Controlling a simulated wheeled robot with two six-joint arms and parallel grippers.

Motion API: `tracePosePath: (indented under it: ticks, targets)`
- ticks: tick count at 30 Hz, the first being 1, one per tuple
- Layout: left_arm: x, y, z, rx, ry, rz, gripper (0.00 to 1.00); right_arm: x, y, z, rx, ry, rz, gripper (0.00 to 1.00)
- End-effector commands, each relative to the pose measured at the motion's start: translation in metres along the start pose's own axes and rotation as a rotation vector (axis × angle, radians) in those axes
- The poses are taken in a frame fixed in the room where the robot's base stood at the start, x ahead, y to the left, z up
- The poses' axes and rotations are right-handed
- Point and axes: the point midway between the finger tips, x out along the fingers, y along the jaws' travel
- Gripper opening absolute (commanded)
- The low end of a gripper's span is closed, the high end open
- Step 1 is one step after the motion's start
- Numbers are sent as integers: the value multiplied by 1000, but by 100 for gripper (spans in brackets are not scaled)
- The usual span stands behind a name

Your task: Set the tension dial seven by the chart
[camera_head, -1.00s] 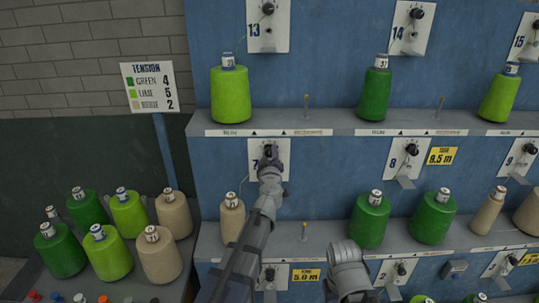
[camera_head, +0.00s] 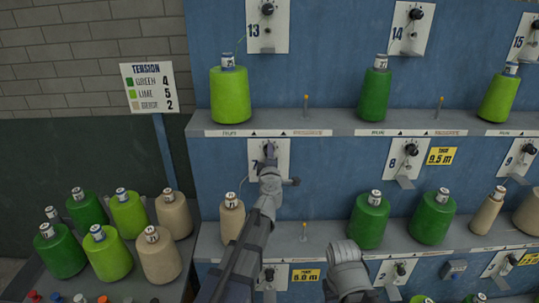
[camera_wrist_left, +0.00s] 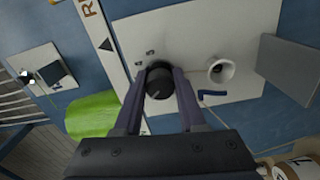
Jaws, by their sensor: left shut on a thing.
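The tension chart (camera_head: 148,87) on a post at the left reads green 4, lime 5, beige 2. The plate of dial seven (camera_head: 284,158) is on the blue wall in the middle row. A beige cone (camera_head: 232,219) stands on the shelf below, left of it. My left gripper (camera_head: 268,149) is at this plate and hides the dial in the head view. In the left wrist view my left gripper (camera_wrist_left: 160,85) is shut on the black dial knob (camera_wrist_left: 158,82), one finger on each side. The knob's setting is too small to read.
A shelf (camera_head: 330,123) with lime and green cones juts out above the plate. In the left wrist view a white ring-shaped guide (camera_wrist_left: 221,70) is beside the knob. Several loose cones stand on a table (camera_head: 188,262) at the lower left.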

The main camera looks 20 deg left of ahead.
Motion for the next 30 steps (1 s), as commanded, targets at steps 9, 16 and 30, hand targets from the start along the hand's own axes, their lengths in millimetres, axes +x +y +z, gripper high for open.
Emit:
tracePosePath:
  ticks: [9,16,30]
  targets:
    - [0,0,0,-44,1,0,0,0,0,0,0,0,0,50]
    - [-1,0,-1,-45,1,0,0,0,0,0,0,0,0,50]
    - [0,0,0,-43,0,0,70,0,0,0,0,0,0,50]
